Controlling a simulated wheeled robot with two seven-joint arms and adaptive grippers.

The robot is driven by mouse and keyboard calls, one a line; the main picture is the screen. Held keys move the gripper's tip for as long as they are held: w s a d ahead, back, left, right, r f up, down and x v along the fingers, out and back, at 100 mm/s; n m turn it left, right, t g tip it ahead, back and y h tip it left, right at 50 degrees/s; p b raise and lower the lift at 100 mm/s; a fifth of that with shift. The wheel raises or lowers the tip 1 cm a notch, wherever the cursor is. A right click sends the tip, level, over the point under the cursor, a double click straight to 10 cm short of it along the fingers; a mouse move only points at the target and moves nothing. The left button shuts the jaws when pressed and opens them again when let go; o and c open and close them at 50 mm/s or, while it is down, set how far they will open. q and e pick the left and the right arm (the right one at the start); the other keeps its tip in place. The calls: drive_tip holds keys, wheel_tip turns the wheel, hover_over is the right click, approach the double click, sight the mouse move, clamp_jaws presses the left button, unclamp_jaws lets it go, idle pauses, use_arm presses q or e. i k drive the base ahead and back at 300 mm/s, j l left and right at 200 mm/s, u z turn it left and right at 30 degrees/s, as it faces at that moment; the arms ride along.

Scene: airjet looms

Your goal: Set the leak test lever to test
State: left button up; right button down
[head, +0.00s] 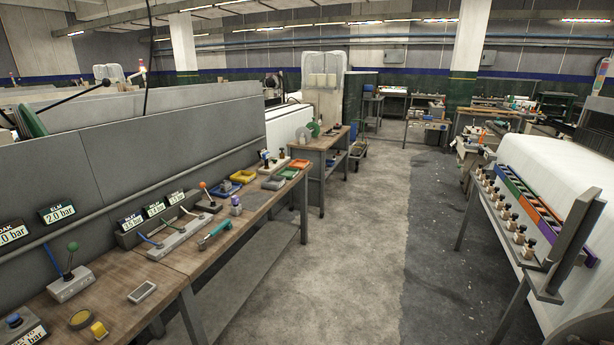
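A lever with a green ball knob (72,247) stands nearly upright on a light grey block (70,288) on the left bench. A second, bluish rod on that block leans left. Neither of my grippers is in view.
The wooden bench (165,275) runs along a grey loom panel. On it lie a teal tool (214,233), a small grey device (142,292), a yellow block (99,330) and pressure displays (57,212) behind. The concrete aisle (340,260) is clear; a rack of coloured strips (530,205) stands right.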

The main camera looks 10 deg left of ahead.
sight(201, 185)
drive_tip(key=i+u, duration=0.15)
drive_tip(key=i, duration=0.7)
drive_tip(key=i+l+u, duration=0.2)
drive_tip(key=i, duration=0.65)
drive_tip(key=i+u, duration=0.4)
drive_tip(key=i+l+u, duration=0.15)
drive_tip(key=u, duration=0.25)
drive_tip(key=i+l+u, duration=0.1)
drive_tip(key=i+u, duration=0.25)
drive_tip(key=i+l+u, duration=0.1)
drive_tip(key=u, duration=0.25)
drive_tip(key=i+l+u, duration=0.3)
drive_tip(key=k, duration=0.1)
